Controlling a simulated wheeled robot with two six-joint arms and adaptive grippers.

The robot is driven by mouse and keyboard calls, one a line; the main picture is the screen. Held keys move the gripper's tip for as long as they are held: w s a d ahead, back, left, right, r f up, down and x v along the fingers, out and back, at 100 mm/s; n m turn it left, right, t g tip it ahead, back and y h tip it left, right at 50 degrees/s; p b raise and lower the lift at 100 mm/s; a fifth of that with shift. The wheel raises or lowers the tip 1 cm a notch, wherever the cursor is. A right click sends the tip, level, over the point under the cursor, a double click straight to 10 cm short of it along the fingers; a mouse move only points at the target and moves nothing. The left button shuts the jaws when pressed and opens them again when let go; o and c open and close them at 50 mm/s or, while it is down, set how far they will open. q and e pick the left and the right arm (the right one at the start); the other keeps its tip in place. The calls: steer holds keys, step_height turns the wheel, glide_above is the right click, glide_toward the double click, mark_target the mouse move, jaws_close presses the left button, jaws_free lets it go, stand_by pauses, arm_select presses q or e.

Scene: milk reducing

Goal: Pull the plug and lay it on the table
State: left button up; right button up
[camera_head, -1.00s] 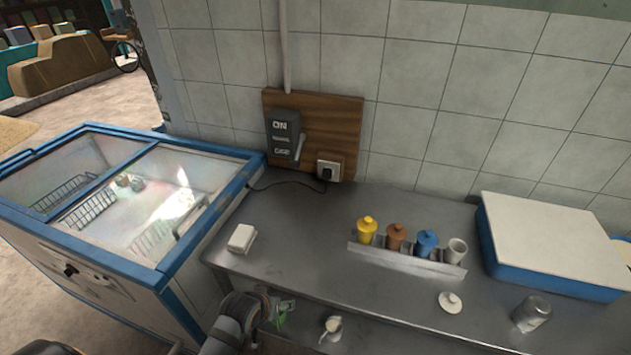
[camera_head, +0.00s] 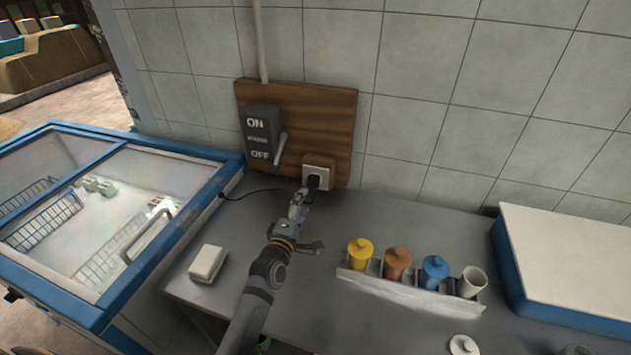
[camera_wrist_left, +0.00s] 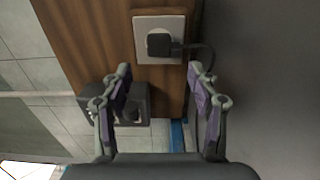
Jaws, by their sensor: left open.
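The black plug (camera_head: 314,182) sits in the white wall socket (camera_head: 321,171) on the wooden board. A dark cord (camera_head: 252,192) runs from it to the left along the table's back. In the left wrist view the plug (camera_wrist_left: 159,44) is in the socket (camera_wrist_left: 142,24), with its cord leaving to the right. My left gripper (camera_head: 298,205) is just in front of the plug. In the wrist view the gripper (camera_wrist_left: 162,78) is open, its fingers apart and empty, the plug ahead of and between them. The grey table (camera_head: 375,215) is below. My right gripper is not seen.
A grey ON/OFF switch box (camera_head: 257,135) with a lever is on the board (camera_head: 330,115), left of the socket. A white block (camera_head: 208,262), a rack with a yellow-lidded jar (camera_head: 360,253), and a blue-white box (camera_head: 570,260) stand on the table. A glass-topped freezer (camera_head: 180,150) is at left.

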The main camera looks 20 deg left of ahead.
mark_target(313, 184)
arm_select(q)
steer(key=shift+s+r, duration=0.2)
steer(key=shift+s, duration=0.05)
steer(key=shift+w+d+f+b, duration=0.1)
steer(key=shift+w+b, duration=0.2)
steer(key=shift+w, duration=4.3)
steer(key=shift+f, duration=0.1)
steer(key=shift+r, duration=0.2)
jaws_close()
steer(key=shift+c, duration=0.5)
jaws_free()
steer(key=o, duration=0.4)
steer(key=shift+f, duration=0.2)
